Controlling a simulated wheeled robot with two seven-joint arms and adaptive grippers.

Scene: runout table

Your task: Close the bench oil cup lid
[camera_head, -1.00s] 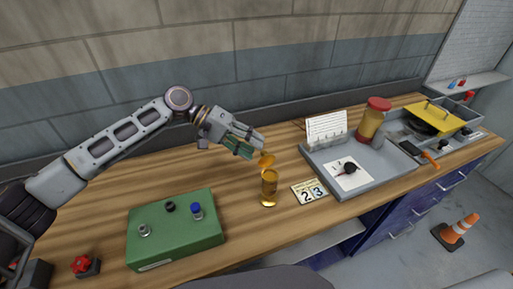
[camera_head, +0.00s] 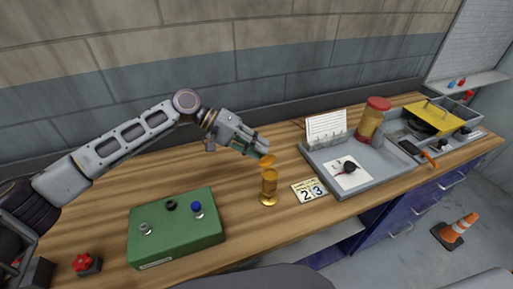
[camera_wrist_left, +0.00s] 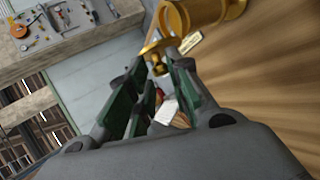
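The brass bench oil cup (camera_head: 269,190) stands upright on the wooden bench. Its lid (camera_head: 268,161) is raised open, tilted up above the cup's top. My left gripper (camera_head: 262,150) is just behind and above the lid, with its fingers pointing toward it. In the left wrist view, the green-padded fingers (camera_wrist_left: 157,75) are apart, and the brass lid (camera_wrist_left: 158,47) shows at their tips. I cannot tell whether they touch it. The cup body (camera_wrist_left: 205,12) is beyond, at the top of that view. My right gripper is not in view.
A green box (camera_head: 175,240) with knobs stands front left of the cup, and a red knob (camera_head: 82,262) is farther left. A number card (camera_head: 309,190) lies just right of the cup. A grey tray (camera_head: 375,178) and red-lidded jar (camera_head: 371,122) are farther right.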

